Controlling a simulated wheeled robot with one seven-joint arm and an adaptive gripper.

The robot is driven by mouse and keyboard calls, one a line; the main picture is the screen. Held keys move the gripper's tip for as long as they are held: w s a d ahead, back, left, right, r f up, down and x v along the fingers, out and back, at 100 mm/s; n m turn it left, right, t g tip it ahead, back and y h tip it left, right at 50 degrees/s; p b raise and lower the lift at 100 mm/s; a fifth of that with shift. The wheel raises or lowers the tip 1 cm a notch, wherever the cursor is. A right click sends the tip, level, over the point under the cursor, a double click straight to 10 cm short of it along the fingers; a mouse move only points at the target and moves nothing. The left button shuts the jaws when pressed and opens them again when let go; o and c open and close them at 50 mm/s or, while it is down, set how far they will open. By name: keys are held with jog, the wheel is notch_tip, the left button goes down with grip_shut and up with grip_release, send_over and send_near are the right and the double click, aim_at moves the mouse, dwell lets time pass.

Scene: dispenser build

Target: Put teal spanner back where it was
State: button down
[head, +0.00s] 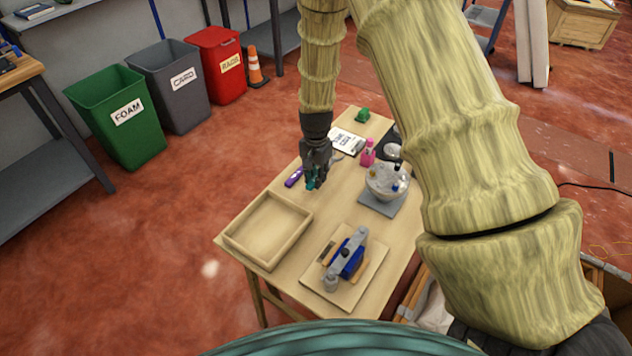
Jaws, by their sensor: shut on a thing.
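My gripper (315,174) points down over the wooden table, between the empty wooden tray and the clear bowl. It is shut on the teal spanner (311,184), of which only a small teal part shows below the fingers. The rest of the spanner is hidden by the gripper. I cannot tell whether it touches the table top. A purple tool (294,177) lies on the table just left of the gripper.
The wooden tray (240,237) is at the left edge. A board with a blue and grey device (349,258) is in front. The clear bowl (387,182) stands on a grey mat, with a pink bottle (368,152), a clipboard (346,141) and a green object (362,115) behind.

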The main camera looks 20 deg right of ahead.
jog(key=shift+f+p, duration=0.3)
jog(key=shift+f, duration=1.35)
jog(key=shift+f, duration=0.15)
jog(key=c, duration=1.3)
grip_release()
jog(key=shift+r+b, duration=1.3)
jog(key=shift+r, duration=4.85)
jog(key=shift+r, duration=0.1)
